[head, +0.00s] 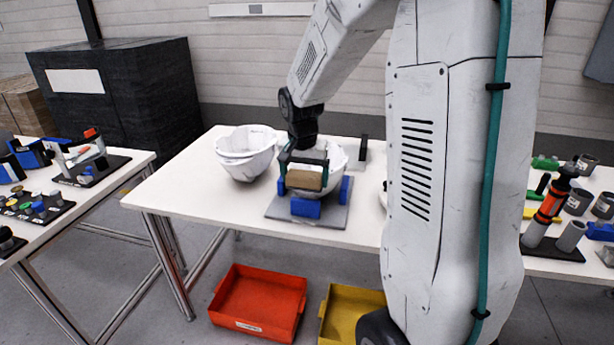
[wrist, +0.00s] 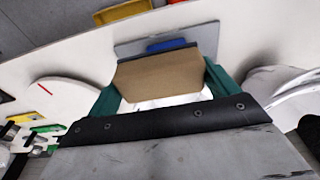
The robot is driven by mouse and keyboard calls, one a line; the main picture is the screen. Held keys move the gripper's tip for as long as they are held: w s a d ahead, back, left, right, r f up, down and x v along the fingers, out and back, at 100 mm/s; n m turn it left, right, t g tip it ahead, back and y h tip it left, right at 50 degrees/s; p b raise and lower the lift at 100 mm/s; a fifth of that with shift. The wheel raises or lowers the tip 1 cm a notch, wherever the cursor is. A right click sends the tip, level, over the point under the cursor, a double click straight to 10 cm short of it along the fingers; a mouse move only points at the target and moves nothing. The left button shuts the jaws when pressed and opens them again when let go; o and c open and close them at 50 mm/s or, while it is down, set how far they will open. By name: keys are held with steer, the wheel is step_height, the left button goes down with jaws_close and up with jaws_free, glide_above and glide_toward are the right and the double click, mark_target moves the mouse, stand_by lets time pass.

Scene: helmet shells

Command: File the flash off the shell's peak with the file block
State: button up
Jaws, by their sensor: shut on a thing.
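My gripper (head: 304,172) is shut on the file block (head: 304,180), a tan block between its green fingers. The file block also fills the middle of the wrist view (wrist: 160,79). A white shell (head: 337,161) sits on a grey fixture plate (head: 338,214) with blue blocks (head: 306,208) around it. The file block is in front of this shell, and the gripper hides part of it. I cannot tell whether the block touches the peak. In the wrist view a bit of white shell (wrist: 165,102) shows below the block.
More white shells (head: 246,150) stand on the table left of the fixture. A red bin (head: 258,300) and a yellow bin (head: 350,306) are on the floor in front. Side tables with tools stand left and right. The table's front left (head: 190,195) is clear.

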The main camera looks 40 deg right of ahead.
mark_target(293, 173)
steer(key=shift+w+a+f, duration=0.1)
steer(key=shift+w+a, duration=0.85)
steer(key=shift+w, duration=0.25)
steer(key=shift+s+d+f, duration=0.1)
steer(key=shift+s+d, duration=0.55)
steer(key=shift+s, duration=0.15)
steer(key=shift+s+d+f, duration=0.1)
steer(key=shift+s+d, duration=0.5)
steer(key=shift+s, duration=0.2)
steer(key=shift+w+a, duration=0.65)
steer(key=shift+w, duration=0.15)
steer(key=shift+w+a, duration=0.6)
steer(key=shift+w, duration=0.2)
steer(key=shift+s+d+f, duration=0.1)
steer(key=shift+s+d, duration=0.55)
steer(key=shift+s, duration=0.2)
steer(key=shift+r, duration=4.05)
steer(key=shift+f, duration=0.1)
